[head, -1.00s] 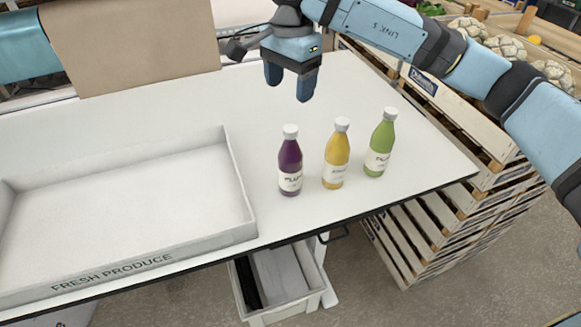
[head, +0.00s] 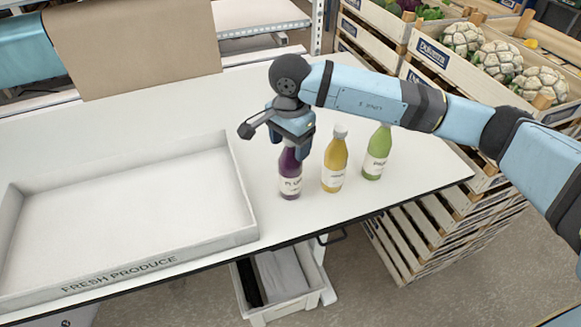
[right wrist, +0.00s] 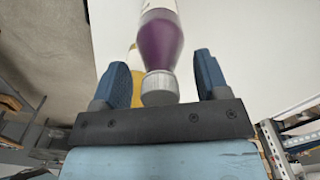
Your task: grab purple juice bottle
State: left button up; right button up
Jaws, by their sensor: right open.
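The purple juice bottle (head: 290,178) stands upright on the white table, the leftmost of three bottles. My right gripper (head: 289,150) is directly over its top in the head view and hides its cap. In the right wrist view, the purple bottle (right wrist: 158,45) has its grey-white cap between the two blue fingers of my right gripper (right wrist: 165,80). The fingers are open, with a gap on each side of the cap. My left gripper is not in view.
A yellow bottle (head: 335,165) stands just right of the purple one, and a green bottle (head: 376,155) beyond it. A white FRESH PRODUCE tray (head: 245,235) lies to the left. Wooden crates (head: 450,200) stand beside the table's right edge.

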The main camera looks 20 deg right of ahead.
jog(key=shift+f, duration=0.25)
grip_shut()
jog(key=shift+r, duration=0.1)
